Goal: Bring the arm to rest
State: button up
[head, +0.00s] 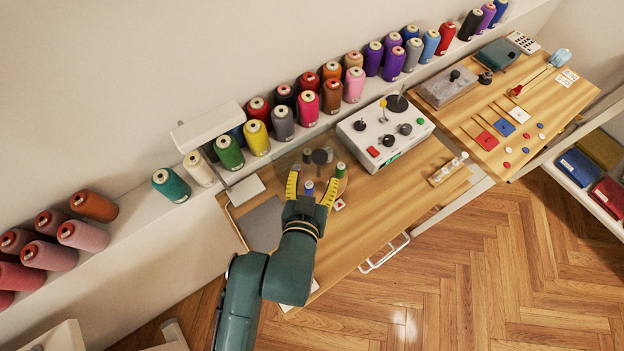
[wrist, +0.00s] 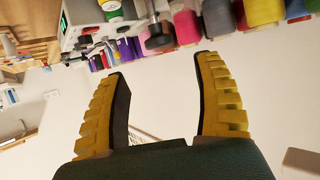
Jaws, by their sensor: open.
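My gripper (head: 316,186) is open, with its yellow ribbed fingers spread above the left part of the wooden work table (head: 378,207). In the wrist view my gripper (wrist: 160,95) also shows open, with nothing between the fingers. My green arm reaches up from the bottom of the head view. A dark knob on a stand shows just beyond the fingers, and it also appears in the wrist view (wrist: 158,36). Some small items near the fingertips are partly hidden by them.
A white control box (head: 385,130) with knobs stands right of my gripper. Rows of thread cones line the shelf (head: 130,232) behind. A white lamp-like arm (head: 208,125) stands to the left. A second table (head: 550,100) holds tools and coloured tags. The wooden floor (head: 480,260) at the front is clear.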

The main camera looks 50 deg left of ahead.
jog(key=shift+v, duration=1.15)
